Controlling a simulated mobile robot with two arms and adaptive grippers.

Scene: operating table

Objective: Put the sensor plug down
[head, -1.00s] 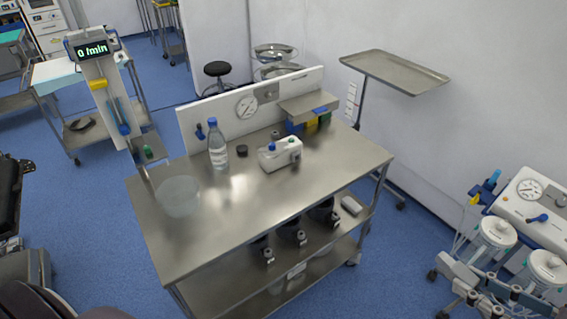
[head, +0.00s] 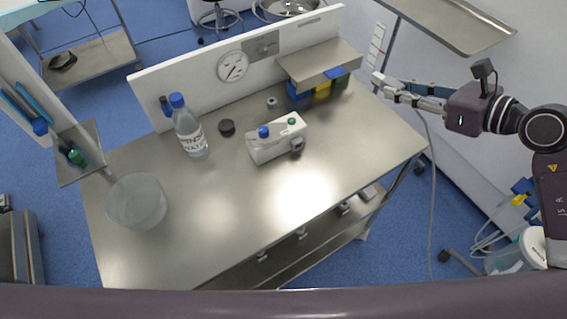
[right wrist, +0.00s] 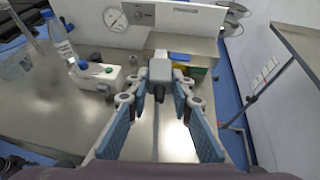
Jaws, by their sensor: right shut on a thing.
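My right gripper (head: 386,86) reaches in from the right, near the table's back right corner. In the right wrist view the gripper (right wrist: 161,88) is shut on a small grey block, the sensor plug (right wrist: 160,70), held between its fingertips. A thin cable (right wrist: 155,135) trails from it toward me; in the head view a cable (head: 429,200) hangs beside the table's right edge. The steel table (head: 230,220) lies left of the gripper. A white box (head: 277,141) with blue and green knobs stands on it. My left gripper is not in view.
A labelled bottle (head: 189,132), a black cap (head: 227,127) and a clear bowl (head: 137,203) stand on the table. A raised shelf (head: 318,66) is at the back right. A tray (head: 450,22) stands beyond it. The table's front and right are clear.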

